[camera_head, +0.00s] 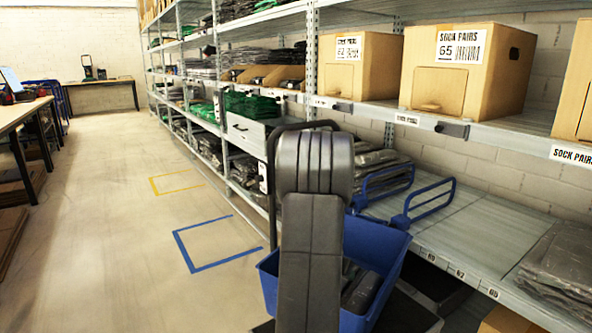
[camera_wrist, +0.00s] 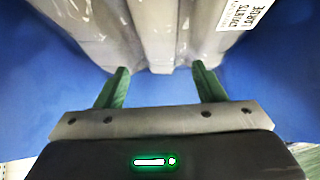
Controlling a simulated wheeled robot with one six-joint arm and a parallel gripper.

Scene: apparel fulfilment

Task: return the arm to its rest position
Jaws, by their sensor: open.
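My gripper (camera_wrist: 158,85) shows in the wrist view with its two green fingers spread apart and nothing between them. Just beyond the fingertips lies a grey plastic-wrapped pack (camera_wrist: 155,30) with a white label (camera_wrist: 245,12). It lies against blue surfaces that look like the inside of a tote. In the head view my arm stands upright in the middle, in front of the blue tote (camera_head: 385,262). Dark packs (camera_head: 362,290) show inside the tote. My gripper is hidden behind the arm in the head view.
Metal shelving (camera_head: 470,135) runs along the right, with cardboard sock boxes (camera_head: 455,70) on the upper shelf. Blue wire dividers (camera_head: 430,203) stand on the lower shelf. A blue floor square (camera_head: 220,258) and open aisle lie to the left. A table (camera_head: 20,112) stands at far left.

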